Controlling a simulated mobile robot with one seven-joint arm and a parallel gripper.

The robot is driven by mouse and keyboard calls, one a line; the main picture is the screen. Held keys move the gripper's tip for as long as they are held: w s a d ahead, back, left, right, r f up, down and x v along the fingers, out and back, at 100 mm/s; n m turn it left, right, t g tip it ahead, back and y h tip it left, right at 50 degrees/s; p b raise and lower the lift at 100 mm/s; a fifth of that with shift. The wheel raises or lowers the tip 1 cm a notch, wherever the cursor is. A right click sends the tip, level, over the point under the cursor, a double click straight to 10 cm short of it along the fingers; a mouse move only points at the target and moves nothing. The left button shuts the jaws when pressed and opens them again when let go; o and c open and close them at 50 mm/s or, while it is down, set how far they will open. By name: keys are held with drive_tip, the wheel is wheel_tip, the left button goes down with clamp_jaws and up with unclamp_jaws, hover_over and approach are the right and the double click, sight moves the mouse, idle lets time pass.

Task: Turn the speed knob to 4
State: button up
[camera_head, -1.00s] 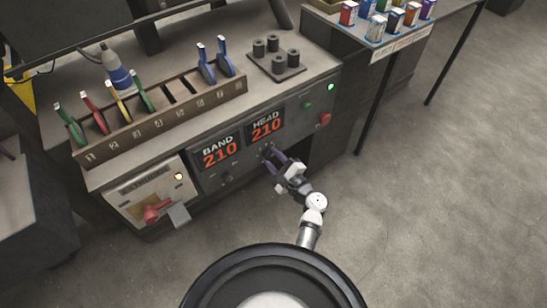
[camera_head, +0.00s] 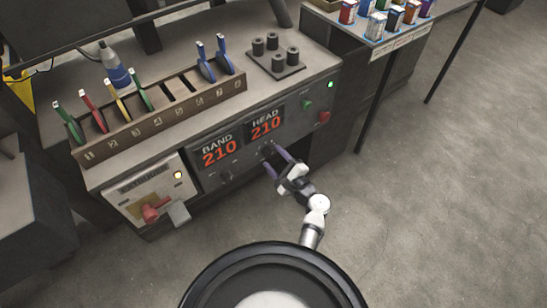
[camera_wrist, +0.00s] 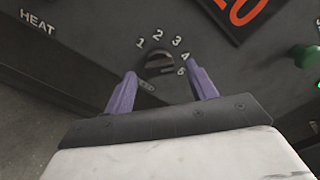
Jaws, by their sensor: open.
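The speed knob (camera_wrist: 159,64) is a small black dial on the dark panel, ringed by the numbers 1 to 5 in the wrist view. A small label below it is partly hidden and too small to read. I cannot tell clearly which number its pointer faces. My gripper (camera_wrist: 161,75) is open, with one purple finger to the lower left of the knob and the other to its right, near the 5. The fingers look apart from the knob. In the head view my gripper (camera_head: 273,161) is in front of the panel below the HEAD display.
The HEAD display (camera_head: 266,124) and BAND display (camera_head: 220,151) both read 210. Green (camera_head: 307,105) and red (camera_head: 324,117) buttons sit to the right. A pliers rack (camera_head: 160,120) stands on the bench.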

drive_tip(key=b+v, duration=0.2)
drive_tip(key=v, duration=1)
drive_tip(key=shift+s+d, duration=0.15)
drive_tip(key=shift+s, duration=0.1)
